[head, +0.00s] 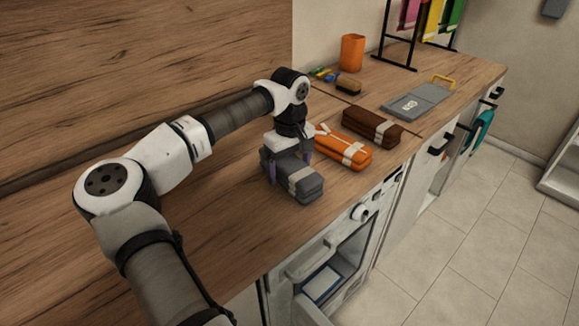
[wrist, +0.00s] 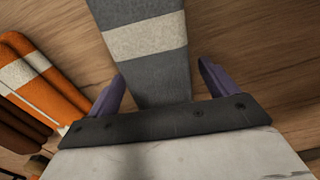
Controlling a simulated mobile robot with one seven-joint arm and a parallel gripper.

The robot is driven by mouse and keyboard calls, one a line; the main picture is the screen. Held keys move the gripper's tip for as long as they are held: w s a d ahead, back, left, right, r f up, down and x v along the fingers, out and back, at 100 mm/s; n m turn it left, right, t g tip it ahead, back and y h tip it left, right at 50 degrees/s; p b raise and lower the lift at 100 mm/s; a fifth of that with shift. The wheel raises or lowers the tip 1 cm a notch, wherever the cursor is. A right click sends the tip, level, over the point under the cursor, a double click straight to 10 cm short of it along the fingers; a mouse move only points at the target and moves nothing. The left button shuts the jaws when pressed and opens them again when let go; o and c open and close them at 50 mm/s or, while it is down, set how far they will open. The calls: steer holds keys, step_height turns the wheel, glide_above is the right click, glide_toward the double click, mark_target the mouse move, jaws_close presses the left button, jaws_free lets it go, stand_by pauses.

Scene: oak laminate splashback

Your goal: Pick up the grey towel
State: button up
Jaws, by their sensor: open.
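The grey towel (head: 294,180) is a folded grey bundle with a pale band, lying on the wooden counter. It also shows in the wrist view (wrist: 178,70), running up from between the fingers. My gripper (head: 287,168) is above the towel, pointing down. In the wrist view my gripper (wrist: 160,88) is open, with one purple finger on each side of the towel. A gap shows between the towel and the right finger; the left finger is very near the towel's edge. I cannot tell whether it touches.
An orange towel (head: 343,149) and a brown towel (head: 371,127) lie to the right of the grey one. Farther back are a grey board (head: 417,101), a brush (head: 348,86), an orange cup (head: 352,52) and a black rack (head: 399,45). The counter's front edge is close to the grey towel.

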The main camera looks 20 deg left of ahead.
steer(key=shift+f, duration=0.7)
steer(key=c, duration=1.2)
steer(key=shift+r, duration=0.15)
